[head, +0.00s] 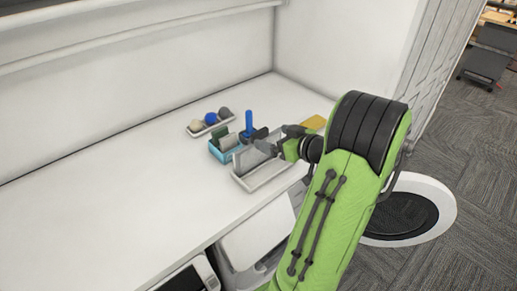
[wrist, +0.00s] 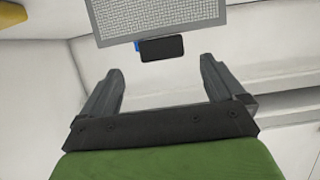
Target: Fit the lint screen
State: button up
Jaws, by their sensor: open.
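The lint screen, a grey mesh panel (wrist: 155,18) in a plain frame, shows at the top of the wrist view with a black tab (wrist: 162,48) on its near edge. In the head view a grey panel (head: 246,158), apparently this screen, stands tilted in a white tray (head: 270,177). My gripper (head: 268,141) is beside it at the tray. In the wrist view my gripper (wrist: 161,68) is open, with nothing between its fingers; the tab appears just beyond their tips. The arm partly hides the tray's right side.
A teal bin (head: 217,152) with upright items and a blue-handled tool (head: 249,121) stand left of the white tray. A small tray of balls (head: 208,122) is behind. A yellow item (head: 314,122) lies right. A round dark-centred door (head: 402,214) stands open below. The counter's left is clear.

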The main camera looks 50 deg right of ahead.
aim_at(262, 133)
jog(key=p+x, duration=0.2)
jog(key=x, duration=0.7)
jog(key=shift+r, duration=0.15)
jog(key=shift+s, duration=0.1)
jog(key=shift+c, duration=1.1)
jog(key=c, duration=1.2)
